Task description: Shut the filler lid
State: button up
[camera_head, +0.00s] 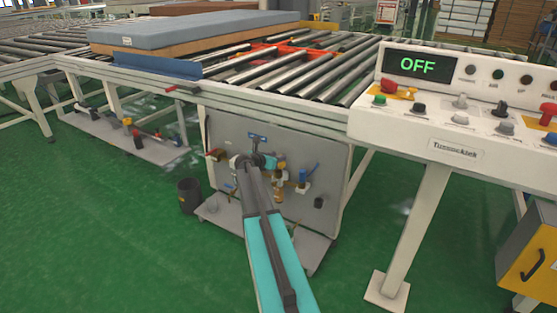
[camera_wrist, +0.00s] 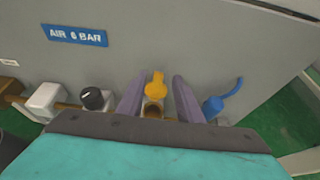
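The yellow filler lid (camera_wrist: 156,86) stands raised behind a round brass filler mouth (camera_wrist: 153,108), whose dark opening faces up in the wrist view. My gripper (camera_wrist: 160,79) is open, with one purple finger on each side of the lid. Gaps show between the lid and both fingers, so nothing appears gripped. In the head view my gripper (camera_head: 264,161) is at the grey panel (camera_head: 325,160) under the conveyor. My arm and gripper hide part of the fittings there, and I cannot clearly pick out the lid in that view.
A blue lever (camera_wrist: 224,101) is right of my fingers. A black knob (camera_wrist: 93,98) and a white block (camera_wrist: 46,101) are left of them. An "AIR 6 BAR" sign (camera_wrist: 75,35) is on the panel. A control desk (camera_head: 455,150) reading OFF stands at the right.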

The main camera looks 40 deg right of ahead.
jog(key=shift+b+x, duration=0.3)
jog(key=shift+x, duration=1.35)
